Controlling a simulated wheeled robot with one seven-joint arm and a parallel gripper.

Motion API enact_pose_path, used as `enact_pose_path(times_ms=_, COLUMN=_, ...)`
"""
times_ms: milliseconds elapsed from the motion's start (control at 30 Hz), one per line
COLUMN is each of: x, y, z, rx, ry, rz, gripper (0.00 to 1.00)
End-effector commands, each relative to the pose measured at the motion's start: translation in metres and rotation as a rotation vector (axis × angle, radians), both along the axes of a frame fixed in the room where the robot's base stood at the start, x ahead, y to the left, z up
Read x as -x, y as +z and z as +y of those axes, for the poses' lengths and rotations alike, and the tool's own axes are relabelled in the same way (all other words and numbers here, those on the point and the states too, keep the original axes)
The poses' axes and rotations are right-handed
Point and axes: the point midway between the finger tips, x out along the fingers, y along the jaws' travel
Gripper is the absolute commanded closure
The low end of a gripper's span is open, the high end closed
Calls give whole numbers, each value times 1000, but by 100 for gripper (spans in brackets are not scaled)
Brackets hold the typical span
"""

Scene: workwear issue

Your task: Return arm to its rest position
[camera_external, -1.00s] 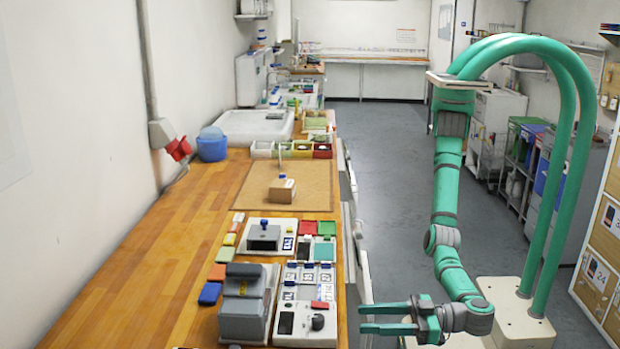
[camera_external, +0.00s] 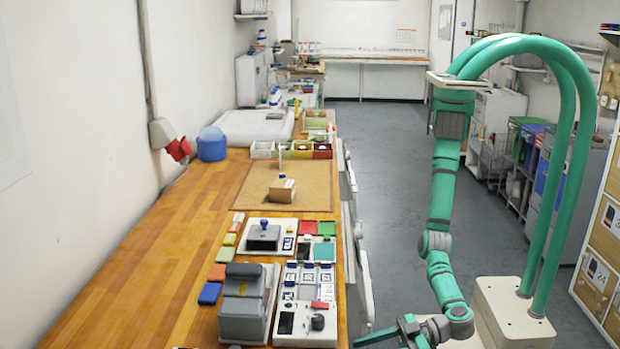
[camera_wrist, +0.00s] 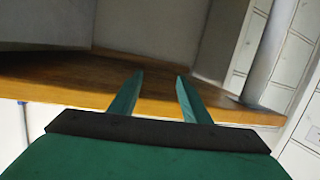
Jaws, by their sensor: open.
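My gripper (camera_external: 380,337) is low at the bottom of the external view, to the right of the wooden bench's near end and partly cut off by the frame edge. In the wrist view its two green fingers (camera_wrist: 157,95) stand apart with nothing between them. My arm hangs down from the column, with its lower links bent toward the bench. The fingers point toward the edge of the wooden bench (camera_wrist: 75,82) in the wrist view. I cannot tell the exact gap between fingers and bench.
The wooden bench (camera_external: 150,290) fills the left side. A grey device (camera_external: 244,310), a white device with a knob (camera_external: 312,326) and a small cardboard box (camera_external: 282,191) on a brown mat (camera_external: 255,200) sit on it. The grey floor (camera_external: 395,190) in the aisle is clear.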

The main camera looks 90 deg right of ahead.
Motion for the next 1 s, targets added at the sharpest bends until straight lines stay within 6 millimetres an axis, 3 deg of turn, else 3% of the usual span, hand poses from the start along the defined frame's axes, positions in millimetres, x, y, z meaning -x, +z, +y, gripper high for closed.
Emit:
enact_pose_path(times_ms=33, x=4, y=-30, z=-12, rx=16, ry=33, rz=46, gripper=57)
enact_pose_path(times_ms=200, x=32, y=-111, z=-45, rx=38, ry=163, rz=202, gripper=57)
enact_pose_path(times_ms=400, x=84, y=-185, z=-89, rx=15, ry=300, rz=389, gripper=57)
enact_pose_path(times_ms=500, x=116, y=-212, z=-112, rx=-18, ry=359, rz=482, gripper=57)
enact_pose_path(times_ms=633, x=160, y=-234, z=-141, rx=-80, ry=427, rz=595, gripper=57)
enact_pose_path(times_ms=800, x=206, y=-242, z=-179, rx=-187, ry=483, rz=712, gripper=57)
enact_pose_path(times_ms=900, x=216, y=-237, z=-205, rx=-254, ry=488, rz=745, gripper=57)
enact_pose_path(times_ms=1000, x=212, y=-227, z=-235, rx=-314, ry=473, rz=746, gripper=57)
